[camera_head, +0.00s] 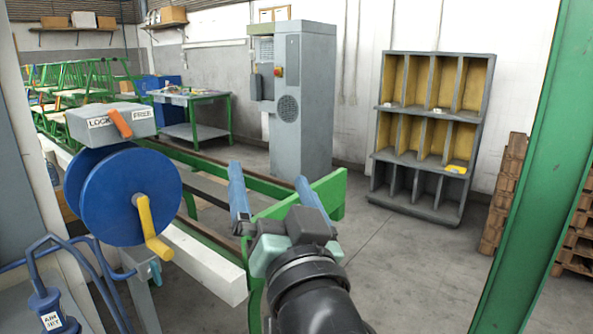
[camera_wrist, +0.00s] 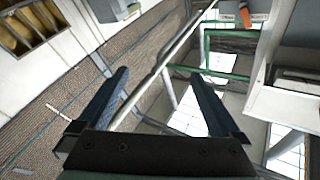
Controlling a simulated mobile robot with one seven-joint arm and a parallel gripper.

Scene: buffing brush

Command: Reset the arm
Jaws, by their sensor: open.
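My gripper (camera_head: 268,190) is in the lower middle of the head view, with its two blue fingers apart and pointing up and away. Nothing is between the fingers. My dark wrist runs down to the bottom edge of the head view. In that view the fingers overlap the green rail frame; I cannot tell how far apart they are.
A blue reel (camera_head: 105,195) with a yellow crank (camera_head: 152,228) and a grey lock box (camera_head: 110,120) stands left. A green frame (camera_head: 325,196) lies behind my gripper. A grey cabinet (camera_head: 305,100) and shelf unit (camera_head: 425,205) stand at the back. A green post (camera_head: 535,170) rises right. Floor is clear right of centre.

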